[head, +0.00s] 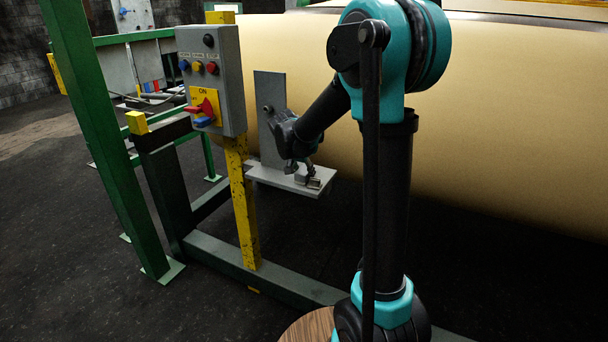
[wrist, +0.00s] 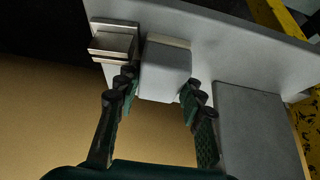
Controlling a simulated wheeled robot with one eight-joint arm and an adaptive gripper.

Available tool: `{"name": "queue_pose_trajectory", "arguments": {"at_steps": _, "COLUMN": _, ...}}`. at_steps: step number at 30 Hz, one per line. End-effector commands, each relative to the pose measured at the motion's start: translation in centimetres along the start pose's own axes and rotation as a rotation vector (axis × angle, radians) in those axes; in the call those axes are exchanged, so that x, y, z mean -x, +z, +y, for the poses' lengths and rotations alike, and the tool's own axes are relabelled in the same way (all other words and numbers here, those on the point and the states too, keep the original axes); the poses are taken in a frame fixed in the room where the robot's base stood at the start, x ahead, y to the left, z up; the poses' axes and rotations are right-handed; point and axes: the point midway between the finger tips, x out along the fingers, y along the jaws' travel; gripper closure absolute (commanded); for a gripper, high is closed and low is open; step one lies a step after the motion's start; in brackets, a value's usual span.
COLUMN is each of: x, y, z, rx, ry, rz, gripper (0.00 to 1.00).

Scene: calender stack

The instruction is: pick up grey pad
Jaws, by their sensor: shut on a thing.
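The grey pad (wrist: 166,72) is a small rounded block on the light grey shelf (wrist: 235,55) in the wrist view. My gripper (wrist: 160,90) has one finger on each side of the pad and is shut on it. The pad still looks to be at the shelf surface; I cannot tell whether it is lifted. In the head view, my gripper (head: 300,170) points down over the shelf (head: 285,180), and the pad is mostly hidden there by the fingers.
A metal block (wrist: 113,42) sits close beside the pad. A control box (head: 212,80) with buttons and a red switch stands on a yellow post (head: 241,200) left of the shelf. A large tan roll (head: 520,110) fills the back.

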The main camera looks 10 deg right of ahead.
Motion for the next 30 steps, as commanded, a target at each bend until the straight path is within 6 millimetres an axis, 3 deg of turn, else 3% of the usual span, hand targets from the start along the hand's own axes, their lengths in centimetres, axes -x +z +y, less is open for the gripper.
{"name": "queue_pose_trajectory", "arguments": {"at_steps": 5, "x": 0.6, "y": -0.4, "z": 0.0, "rx": 0.000, "ry": 0.000, "rz": 0.000, "gripper": 0.97}}
{"name": "queue_pose_trajectory", "arguments": {"at_steps": 11, "x": 2.9, "y": -1.6, "z": 0.0, "rx": 0.000, "ry": 0.000, "rz": 0.000, "gripper": 0.97}}
{"name": "queue_pose_trajectory", "arguments": {"at_steps": 24, "x": 12.7, "y": -7.2, "z": 0.1, "rx": 0.000, "ry": 0.000, "rz": 0.000, "gripper": 0.97}}
{"name": "queue_pose_trajectory", "arguments": {"at_steps": 30, "x": 15.7, "y": -9.0, "z": 0.0, "rx": 0.000, "ry": 0.000, "rz": 0.000, "gripper": 0.97}}
